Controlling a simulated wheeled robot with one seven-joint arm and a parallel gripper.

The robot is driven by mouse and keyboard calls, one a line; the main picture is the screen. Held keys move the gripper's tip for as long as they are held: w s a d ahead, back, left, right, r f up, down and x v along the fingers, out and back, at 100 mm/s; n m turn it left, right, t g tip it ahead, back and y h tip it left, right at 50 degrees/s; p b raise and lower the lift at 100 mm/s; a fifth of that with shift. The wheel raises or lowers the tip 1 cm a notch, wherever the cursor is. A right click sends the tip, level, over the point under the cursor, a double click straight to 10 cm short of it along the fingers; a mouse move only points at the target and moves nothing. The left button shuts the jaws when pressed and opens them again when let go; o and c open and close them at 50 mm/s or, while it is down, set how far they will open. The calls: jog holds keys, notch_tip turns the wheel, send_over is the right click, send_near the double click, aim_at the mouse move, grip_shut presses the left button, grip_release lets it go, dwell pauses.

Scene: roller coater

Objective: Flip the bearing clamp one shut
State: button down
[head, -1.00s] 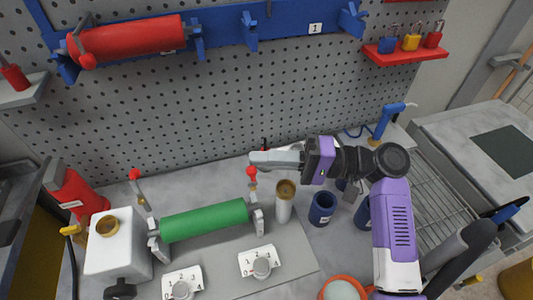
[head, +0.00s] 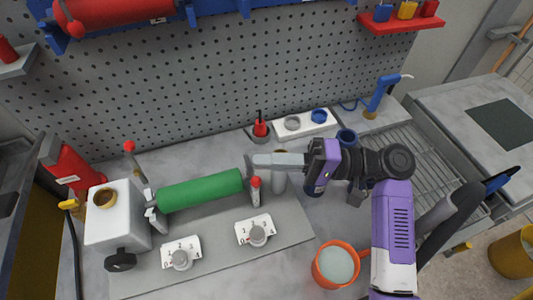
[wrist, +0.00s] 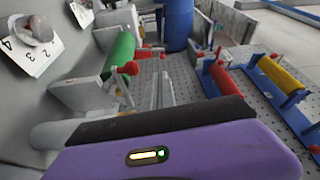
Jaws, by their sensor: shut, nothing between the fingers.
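The green roller (head: 200,191) lies between two grey end brackets on the bench plate; it also shows in the wrist view (wrist: 119,52). The left clamp lever, with a red knob (head: 129,146), stands up and leans over its bracket. The right clamp's red knob (head: 255,182) sits low, just above the right bracket (head: 257,197). I see no label showing which clamp is one. My gripper (head: 254,162) is shut and empty, just behind and above the right knob; whether they touch is unclear. In the wrist view a red knob (wrist: 132,68) shows beside the roller.
Two dial plates (head: 181,254) (head: 256,233) sit in front of the roller. A white tank (head: 115,230) stands left, an orange bowl (head: 336,264) front right. The pegboard (head: 200,100) rises behind.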

jog(key=shift+s+f, duration=0.1)
dwell(0.6)
notch_tip(320, 180, up, 20)
jog(key=b, duration=0.2)
dwell(0.6)
